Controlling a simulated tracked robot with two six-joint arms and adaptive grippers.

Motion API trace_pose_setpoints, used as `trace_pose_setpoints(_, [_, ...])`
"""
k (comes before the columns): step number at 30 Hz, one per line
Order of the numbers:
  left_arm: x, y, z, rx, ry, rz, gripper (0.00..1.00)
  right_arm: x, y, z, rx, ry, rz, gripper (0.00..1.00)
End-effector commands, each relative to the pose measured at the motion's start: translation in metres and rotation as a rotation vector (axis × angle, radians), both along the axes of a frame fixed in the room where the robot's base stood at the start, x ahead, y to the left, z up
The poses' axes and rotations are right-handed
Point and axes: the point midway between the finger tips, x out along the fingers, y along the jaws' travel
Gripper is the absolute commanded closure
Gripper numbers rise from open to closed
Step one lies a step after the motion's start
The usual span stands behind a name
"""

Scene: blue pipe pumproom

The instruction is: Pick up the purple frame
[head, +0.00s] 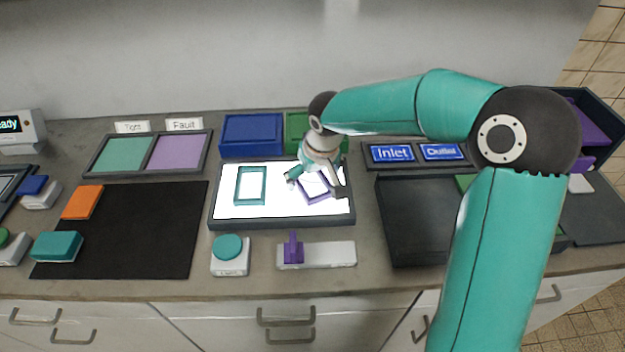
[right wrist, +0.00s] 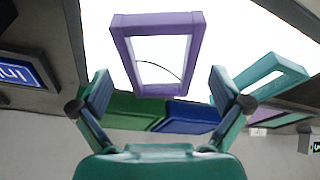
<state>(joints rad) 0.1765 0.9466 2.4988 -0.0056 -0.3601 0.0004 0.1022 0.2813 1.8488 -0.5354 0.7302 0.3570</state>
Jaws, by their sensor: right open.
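The purple frame (head: 318,200) lies on the lit white panel (head: 262,211), partly hidden by my right gripper in the head view. In the right wrist view the purple frame (right wrist: 155,91) shows whole, with an open middle, just beyond and between the fingertips. My right gripper (head: 317,184) is open and empty above the panel at the purple frame. Its two spread fingers also show in the right wrist view (right wrist: 160,88). I cannot tell how high the fingertips are above the frame. My left gripper is not in view.
A teal frame (head: 250,202) lies on the panel to the left. Blue (head: 251,136) and green (head: 298,130) bins stand behind it. A round teal button (head: 229,246) and a purple slider (head: 293,250) are in front. A dark tray (head: 405,250) is at the right.

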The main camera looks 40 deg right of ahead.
Motion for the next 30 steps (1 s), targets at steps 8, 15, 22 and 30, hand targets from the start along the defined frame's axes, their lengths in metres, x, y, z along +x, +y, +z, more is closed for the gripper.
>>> trace_pose_setpoints(8, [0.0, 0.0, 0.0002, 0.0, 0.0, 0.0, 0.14, 0.0016, 0.0, -0.004, 0.001, -0.002, 0.0, 0.0])
trace_pose_setpoints(15, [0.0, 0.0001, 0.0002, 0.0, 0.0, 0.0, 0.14, 0.0015, 0.0001, -0.0038, 0.001, -0.001, 0.0, 0.38])
trace_pose_setpoints(22, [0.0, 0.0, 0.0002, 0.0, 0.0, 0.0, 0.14, 0.0017, 0.0001, -0.0035, 0.001, -0.002, 0.0, 0.7])
trace_pose_setpoints(30, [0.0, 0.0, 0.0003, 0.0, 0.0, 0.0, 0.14, 0.0019, 0.0002, -0.0008, 0.001, -0.002, 0.0, 0.7])
